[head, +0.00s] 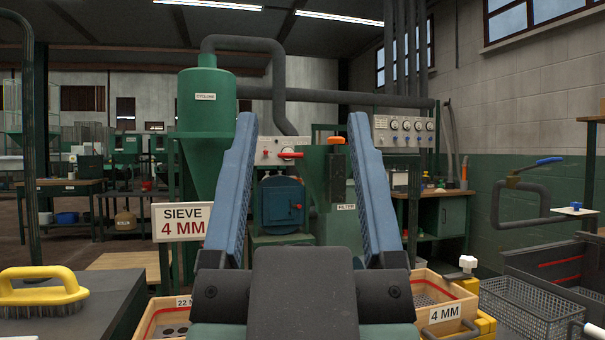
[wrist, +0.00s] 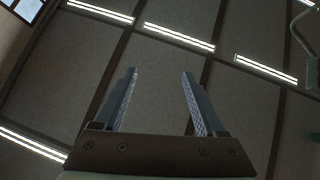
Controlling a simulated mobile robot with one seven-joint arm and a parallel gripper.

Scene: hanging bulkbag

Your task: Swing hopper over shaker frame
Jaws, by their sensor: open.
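My gripper (head: 302,120) stands upright in the middle of the head view, open and empty, its two blue fingers wide apart. In the wrist view, my gripper (wrist: 160,74) points at the ceiling with nothing between the fingers. I cannot make out a hopper for certain; a green cyclone (head: 208,100) with a conical bottom stands behind my gripper. Wooden sieve trays lie low on both sides: one marked 4 MM (head: 445,313) at right, partly on a yellow frame (head: 486,325), and one marked 22 at left (head: 170,327). Whether the yellow frame belongs to the shaker is unclear.
A yellow-handled brush (head: 42,290) lies on a dark bench at left, near a SIEVE 4 MM sign (head: 183,222). At right are a wire basket (head: 530,308), a dark bin (head: 550,265) and a bent grey pipe (head: 500,205) with a blue lever (head: 549,161).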

